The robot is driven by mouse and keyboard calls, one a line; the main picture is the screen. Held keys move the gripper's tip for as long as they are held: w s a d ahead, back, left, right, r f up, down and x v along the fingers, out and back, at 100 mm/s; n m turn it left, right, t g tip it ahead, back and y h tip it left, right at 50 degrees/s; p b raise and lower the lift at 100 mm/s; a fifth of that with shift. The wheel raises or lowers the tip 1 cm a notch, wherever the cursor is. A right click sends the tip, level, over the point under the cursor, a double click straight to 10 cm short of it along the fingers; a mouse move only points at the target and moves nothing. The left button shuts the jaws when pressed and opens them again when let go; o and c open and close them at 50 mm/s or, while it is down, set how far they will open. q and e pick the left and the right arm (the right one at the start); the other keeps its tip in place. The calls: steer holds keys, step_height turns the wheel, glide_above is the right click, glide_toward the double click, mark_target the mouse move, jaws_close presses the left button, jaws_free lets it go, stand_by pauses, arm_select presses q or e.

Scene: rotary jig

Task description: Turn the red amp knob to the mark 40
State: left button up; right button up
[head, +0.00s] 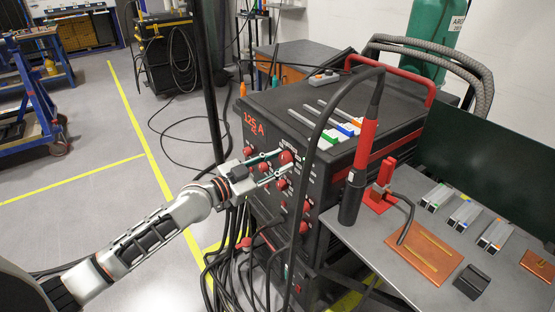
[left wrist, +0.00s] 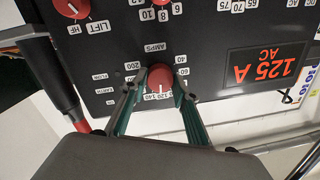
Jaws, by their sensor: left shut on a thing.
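The red amp knob (left wrist: 160,75) sits on the black front panel of the welding machine, under the word AMPS, which appears upside down in the left wrist view. It also shows in the head view (head: 286,157). Marks 40, 60, 120, 140 and 200 are readable around it; the knob's pointer is too small to read surely. The red readout (left wrist: 267,64) says 125 A AC. My left gripper (head: 280,163) is shut on the amp knob, with one green-grey finger on each side in the left wrist view (left wrist: 159,82). My right gripper is not in view.
Other red knobs (head: 282,184) sit close below on the panel. A red and black torch (head: 362,150) with its cable stands right of the panel. A grey table (head: 375,238) holds metal pieces and a copper plate (head: 425,251). Black cables hang below the gripper.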

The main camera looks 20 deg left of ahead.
arm_select(q)
steer(key=n+p, duration=0.1)
steer(key=n, duration=0.3)
steer(key=shift+g, duration=0.3)
steer(key=shift+n, duration=2.3)
steer(key=n, duration=0.2)
steer(key=shift+w+n+g+h+b, duration=0.1)
steer(key=shift+n+g+h+b, duration=0.2)
steer(key=shift+n+b, duration=0.6)
steer(key=shift+n, duration=0.6)
steer(key=n+b, duration=0.1)
steer(key=n, duration=0.2)
steer(key=n+h+b, duration=0.1)
steer(key=n, duration=0.1)
steer(key=shift+a+f+n+g+b, duration=0.1)
steer(key=shift+n+g+b, duration=0.2)
steer(key=shift+n+b, duration=0.1)
steer(key=shift+n, duration=0.8)
steer(key=shift+n+b, duration=0.5)
steer(key=shift+n, duration=0.7)
steer(key=shift+h, duration=0.3)
